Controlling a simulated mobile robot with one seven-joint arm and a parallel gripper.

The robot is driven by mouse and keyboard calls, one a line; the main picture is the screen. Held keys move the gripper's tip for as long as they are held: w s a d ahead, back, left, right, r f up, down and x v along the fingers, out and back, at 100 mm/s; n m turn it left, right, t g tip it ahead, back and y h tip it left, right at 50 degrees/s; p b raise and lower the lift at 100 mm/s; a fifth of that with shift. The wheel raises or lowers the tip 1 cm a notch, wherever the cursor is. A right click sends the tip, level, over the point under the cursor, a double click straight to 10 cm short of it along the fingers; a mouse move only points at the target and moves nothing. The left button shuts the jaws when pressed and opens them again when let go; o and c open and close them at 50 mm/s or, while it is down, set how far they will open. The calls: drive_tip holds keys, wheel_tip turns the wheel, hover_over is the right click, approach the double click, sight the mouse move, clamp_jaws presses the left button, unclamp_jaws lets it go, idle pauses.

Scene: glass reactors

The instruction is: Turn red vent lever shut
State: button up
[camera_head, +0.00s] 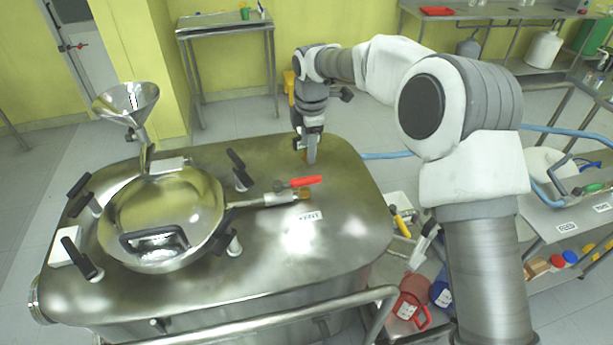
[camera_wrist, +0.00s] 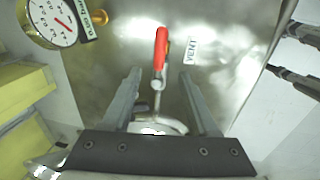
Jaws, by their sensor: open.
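The red vent lever (camera_head: 305,181) lies over a short metal pipe on top of the steel reactor (camera_head: 345,225), pointing right in the head view. In the wrist view, the red lever (camera_wrist: 161,48) stretches away from me between and beyond the fingertips. A white label (camera_wrist: 192,50) reading VENT is beside it. My gripper (camera_head: 311,153) points down behind the lever in the head view. In the wrist view, my gripper (camera_wrist: 161,78) is open, one finger on each side of the lever's line, with nothing gripped. I cannot tell the height gap.
A round lid (camera_head: 165,215) with several black-handled clamps and a steel funnel (camera_head: 127,102) stand on the reactor's left. A round gauge (camera_wrist: 52,20) shows at the wrist view's top left. A rail (camera_head: 270,322) runs along the front. The reactor top right of the lever is clear.

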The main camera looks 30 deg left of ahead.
sight(306, 179)
drive_tip(key=f, duration=0.4)
drive_tip(key=w+f, duration=0.1)
drive_tip(key=f, duration=0.3)
drive_tip(key=a+f, duration=0.1)
drive_tip(key=f, duration=0.3)
drive_tip(key=shift+w+a+f, duration=0.1)
drive_tip(key=shift+w+f, duration=0.1)
clamp_jaws()
idle(0.9)
